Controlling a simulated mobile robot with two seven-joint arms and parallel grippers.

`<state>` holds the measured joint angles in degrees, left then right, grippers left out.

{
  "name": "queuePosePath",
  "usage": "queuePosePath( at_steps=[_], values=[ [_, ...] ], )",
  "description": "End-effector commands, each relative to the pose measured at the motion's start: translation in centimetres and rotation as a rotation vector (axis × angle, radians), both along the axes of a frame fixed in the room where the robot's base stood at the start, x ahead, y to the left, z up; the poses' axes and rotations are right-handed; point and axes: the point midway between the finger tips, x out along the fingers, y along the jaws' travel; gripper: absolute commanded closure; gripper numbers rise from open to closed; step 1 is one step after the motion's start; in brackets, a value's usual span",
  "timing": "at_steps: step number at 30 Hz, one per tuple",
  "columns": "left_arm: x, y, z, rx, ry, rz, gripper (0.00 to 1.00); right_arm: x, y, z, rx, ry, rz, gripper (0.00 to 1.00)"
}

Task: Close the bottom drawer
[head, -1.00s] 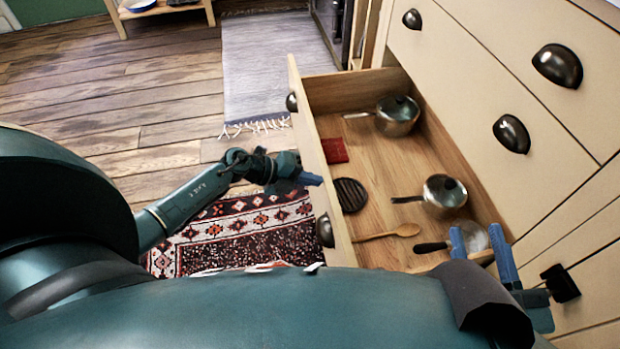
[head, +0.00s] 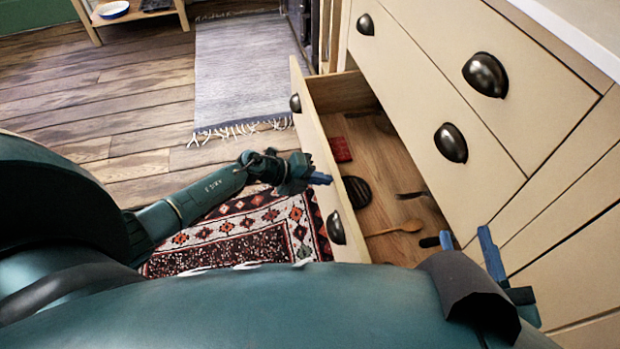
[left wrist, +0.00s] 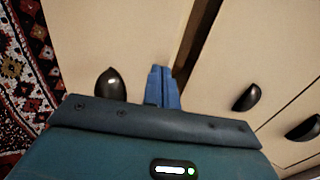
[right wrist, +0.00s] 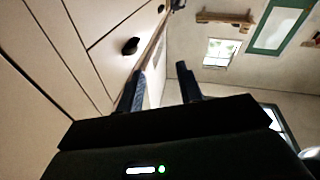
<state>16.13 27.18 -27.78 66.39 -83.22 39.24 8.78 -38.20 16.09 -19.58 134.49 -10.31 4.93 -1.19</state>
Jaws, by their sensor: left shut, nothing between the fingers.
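The bottom drawer (head: 316,140) is partly open, with its front panel standing out from the cream cabinet (head: 440,80). The panel has two dark cup handles, one near (head: 336,228) and one far (head: 295,103). My left gripper (head: 325,179) is shut and empty, its fingertips at the outer face of the panel between the handles. In the left wrist view its fingers (left wrist: 162,88) point at the panel beside a handle (left wrist: 110,86); contact cannot be told. My right gripper (head: 467,248) is open and empty beside the cabinet; its fingers are apart in the right wrist view (right wrist: 160,88).
In the drawer lie a red item (head: 341,150), a black round trivet (head: 357,192) and a wooden spoon (head: 398,229). Dark handles (head: 412,194) poke out from under the cabinet. A patterned rug (head: 235,230) and a grey rug (head: 238,75) lie on the wooden floor.

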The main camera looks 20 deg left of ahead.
Motion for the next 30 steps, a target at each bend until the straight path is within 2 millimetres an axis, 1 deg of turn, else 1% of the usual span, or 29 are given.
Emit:
queuePosePath(
  at_steps=[1,6,12,15,21,25,30],
  values=[
    [0.9,-1.1,0.2,-0.003,-0.004,-0.001,1.0,-0.1,0.0,-0.1,-0.001,0.003,-0.002,0.64],
    [3.5,-4.7,0.0,-0.002,-0.005,-0.002,1.0,-0.1,0.0,-0.6,0.004,0.009,-0.001,0.64],
    [6.5,-8.7,-0.1,-0.002,-0.004,-0.002,1.0,0.0,0.0,-1.1,0.029,0.01,0.002,0.64],
    [7.7,-10.3,-0.1,-0.002,-0.004,-0.002,1.0,0.3,0.2,-1.1,0.05,0.008,0.007,0.64],
    [9.5,-12.7,-0.1,-0.002,-0.002,-0.001,1.0,0.3,0.5,-0.3,0.086,-0.006,0.022,0.64],
    [10.1,-13.5,-0.1,-0.002,-0.001,0.0,1.0,0.3,0.7,0.0,0.097,-0.009,0.032,0.64],
    [10.5,-13.9,0.0,-0.002,-0.001,0.0,1.0,0.4,0.7,0.1,0.101,-0.011,0.035,0.64]
  ],
)
